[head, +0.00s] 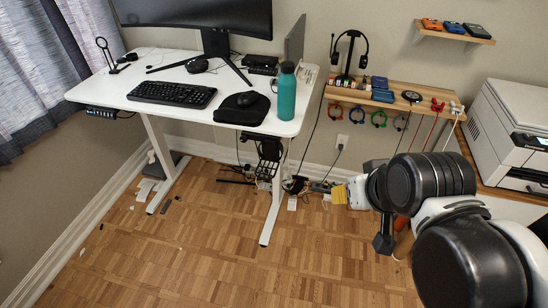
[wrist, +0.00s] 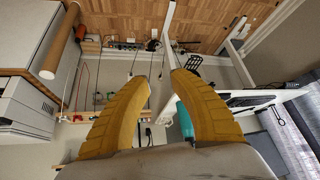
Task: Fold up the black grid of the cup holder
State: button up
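The black cup holder (head: 268,146) hangs under the front right edge of the standing desk, near the right desk leg. Its black grid (head: 265,170) hangs below it, and the grid's exact angle is hard to tell at this size. In the wrist view, which looks upside down, the grid (wrist: 193,62) shows small beside the white leg, beyond the fingers. My gripper (head: 339,195) has yellow fingers and is to the right of the cup holder, clearly apart from it. In the wrist view my gripper (wrist: 163,76) is open, with nothing between the fingers.
The white desk (head: 185,112) carries a keyboard (head: 172,94), a black mouse pad (head: 242,109) and a teal bottle (head: 287,92) near its right edge. The right desk leg (head: 273,205) stands by the holder. Cables (head: 298,184) lie behind. The wooden floor (head: 190,240) in front is mostly clear.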

jog(key=w+a+f+n+g+y+b, duration=0.1)
jog(key=w+a+f+n+y, duration=0.15)
jog(key=w, duration=0.55)
jog(key=w+a+f+n+y, duration=0.1)
jog(key=w+a+f+y, duration=0.2)
jog(key=w, duration=0.6)
jog(key=w+a+f+n+g+y+b, duration=0.1)
jog(key=w+a+f+n+y, duration=0.15)
jog(key=w, duration=0.55)
jog(key=w+f+n+y, duration=0.2)
jog(key=w+f, duration=0.2)
jog(key=f, duration=0.1)
jog(key=n+t+y+b, duration=0.1)
jog(key=n+y+b, duration=0.1)
jog(key=n+y, duration=0.15)
send_near(264, 179)
jog(key=w, duration=0.5)
jog(key=s+f+n+y, duration=0.2)
jog(key=s+f+y, duration=0.1)
jog(key=f, duration=0.2)
jog(key=b+x, duration=0.1)
jog(key=x, duration=0.3)
jog(key=b+x, duration=0.2)
jog(key=x, duration=0.3)
jog(key=shift+w+a+r, duration=0.15)
jog(key=shift+w, duration=0.15)
grip_shut()
